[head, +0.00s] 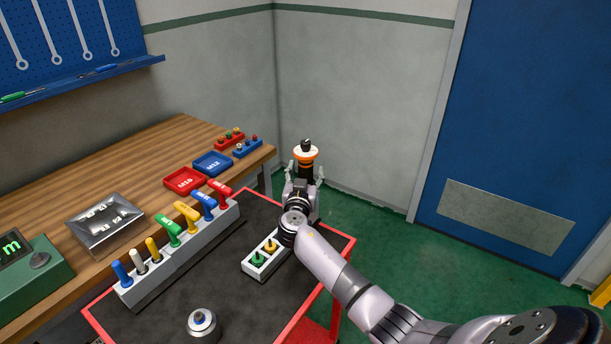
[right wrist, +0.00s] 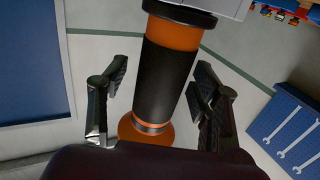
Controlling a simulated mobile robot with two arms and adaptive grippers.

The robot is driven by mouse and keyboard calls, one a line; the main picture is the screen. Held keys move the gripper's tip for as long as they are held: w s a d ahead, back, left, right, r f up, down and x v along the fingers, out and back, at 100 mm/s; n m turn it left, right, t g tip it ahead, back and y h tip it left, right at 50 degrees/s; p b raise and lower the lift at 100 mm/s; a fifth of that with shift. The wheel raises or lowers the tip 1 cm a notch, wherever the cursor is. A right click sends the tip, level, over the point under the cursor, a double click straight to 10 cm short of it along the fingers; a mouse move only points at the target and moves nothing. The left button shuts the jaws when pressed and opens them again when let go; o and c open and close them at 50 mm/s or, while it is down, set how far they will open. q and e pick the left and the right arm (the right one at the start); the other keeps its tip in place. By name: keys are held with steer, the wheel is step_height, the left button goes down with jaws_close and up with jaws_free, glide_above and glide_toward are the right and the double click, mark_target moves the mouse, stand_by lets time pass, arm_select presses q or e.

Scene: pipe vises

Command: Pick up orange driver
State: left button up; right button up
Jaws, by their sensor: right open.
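The orange driver (head: 306,157) stands roughly upright near the far right corner of the cart. It has an orange band and a black top in the head view. In the right wrist view the driver (right wrist: 165,75) shows a black sleeve between orange ends, with a wide orange flange. My right gripper (head: 304,172) is open around it. In the right wrist view one finger of the right gripper (right wrist: 160,103) is on each side of the driver, with gaps visible. The driver's lower part is hidden behind the gripper in the head view. My left gripper is not in view.
The red-edged cart (head: 218,285) carries a rack (head: 180,255) of coloured-handled tools and a small block (head: 265,262) with green and yellow pieces. A round grey piece (head: 203,325) is at its front. The wooden bench (head: 140,160) holds red and blue trays. A wall is behind.

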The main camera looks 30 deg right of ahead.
jaws_close()
stand_by(0.7)
steer(key=shift+r, duration=0.15)
